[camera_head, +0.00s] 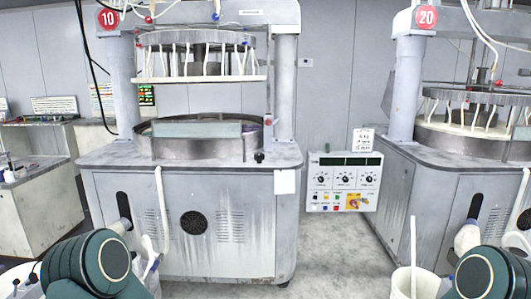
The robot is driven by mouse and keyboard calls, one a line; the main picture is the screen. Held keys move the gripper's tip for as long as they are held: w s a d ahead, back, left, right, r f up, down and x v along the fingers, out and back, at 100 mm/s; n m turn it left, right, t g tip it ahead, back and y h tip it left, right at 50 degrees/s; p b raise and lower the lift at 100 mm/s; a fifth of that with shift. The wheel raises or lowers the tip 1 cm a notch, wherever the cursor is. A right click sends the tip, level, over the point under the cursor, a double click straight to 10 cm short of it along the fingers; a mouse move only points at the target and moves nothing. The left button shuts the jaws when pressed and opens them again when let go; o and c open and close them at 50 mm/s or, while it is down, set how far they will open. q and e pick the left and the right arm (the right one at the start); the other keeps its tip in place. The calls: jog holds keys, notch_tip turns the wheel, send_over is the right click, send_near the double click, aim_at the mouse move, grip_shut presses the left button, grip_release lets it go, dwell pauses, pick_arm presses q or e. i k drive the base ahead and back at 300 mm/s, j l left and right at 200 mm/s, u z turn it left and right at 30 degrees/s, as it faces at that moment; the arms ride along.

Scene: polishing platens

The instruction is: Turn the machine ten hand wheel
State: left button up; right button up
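Machine ten (187,175) stands left of centre, marked by a red round sign with the number 10 (108,17). It has a grey cabinet, two columns, a raised upper platen (195,38) and a round lower basin (198,147). I cannot pick out a hand wheel on it with certainty. A small black knob (259,157) stands on the worktop near the front right, and a round black grille (194,223) is on the cabinet front. My teal arm links show at the lower left and lower right, but neither gripper is in view.
Machine 20 (448,150) stands at the right. A control panel with dials (343,182) is between the machines, above bare grey floor (330,250). A white bucket (402,284) is at the lower right. A side bench (35,200) is at the left. White hoses hang at both machines.

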aim_at(259, 157)
jog(key=i+j, duration=0.15)
jog(key=i, duration=0.3)
jog(key=i+j+z, duration=0.1)
jog(key=i, duration=0.3)
jog(key=i+j+z, duration=0.1)
jog(key=i, duration=0.35)
jog(key=j, duration=0.1)
